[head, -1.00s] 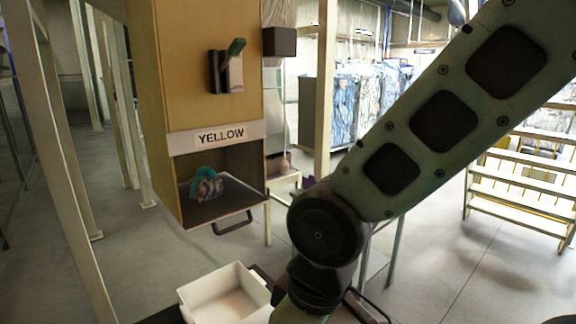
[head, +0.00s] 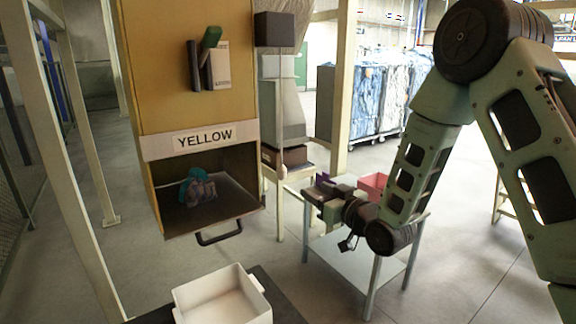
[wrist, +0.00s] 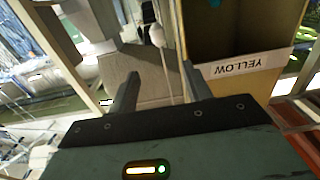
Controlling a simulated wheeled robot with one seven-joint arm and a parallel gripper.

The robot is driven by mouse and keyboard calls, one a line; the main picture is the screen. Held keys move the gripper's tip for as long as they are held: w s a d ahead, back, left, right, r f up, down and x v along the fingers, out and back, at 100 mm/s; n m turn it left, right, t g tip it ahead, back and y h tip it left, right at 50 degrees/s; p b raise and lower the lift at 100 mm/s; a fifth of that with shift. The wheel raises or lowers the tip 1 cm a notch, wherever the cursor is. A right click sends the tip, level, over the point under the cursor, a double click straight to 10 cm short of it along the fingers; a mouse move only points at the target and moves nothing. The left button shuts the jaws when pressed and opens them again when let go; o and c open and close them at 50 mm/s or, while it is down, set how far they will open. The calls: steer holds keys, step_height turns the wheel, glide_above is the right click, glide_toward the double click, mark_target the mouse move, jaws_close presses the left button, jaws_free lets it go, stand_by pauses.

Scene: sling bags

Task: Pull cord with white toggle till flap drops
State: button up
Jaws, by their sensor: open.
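The white toggle (head: 282,172) is a small pale ball on a thin cord (head: 279,115), which hangs from a dark box beside the wooden chute (head: 180,120) labelled YELLOW. My gripper (head: 311,193) is to the right of the toggle, its fingers pointing toward it. In the wrist view, which is upside down, my open fingers (wrist: 160,85) are empty and the toggle (wrist: 157,35) shows beyond the fingertips, not between them. The chute's floor panel (head: 230,205), apparently the flap, looks up, with a teal and grey bundle (head: 197,187) on it.
A white tub (head: 222,300) stands below the chute. A dark handle (head: 219,234) hangs under the chute's front edge. A small table (head: 350,260) with a pink bin (head: 373,184) stands beneath my arm. A pale post (head: 344,80) rises behind.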

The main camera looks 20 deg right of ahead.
mark_target(285, 169)
steer(key=p+x, duration=0.2)
steer(key=x, duration=0.3)
steer(key=p+x, duration=0.2)
steer(key=x, duration=0.3)
steer(key=p+x, duration=0.3)
steer(key=x, duration=0.3)
steer(key=shift+w+d+r, duration=0.15)
steer(key=shift+r, duration=0.1)
steer(key=shift+w+f, duration=0.1)
steer(key=shift+w, duration=0.5)
steer(key=shift+c, duration=0.3)
jaws_close()
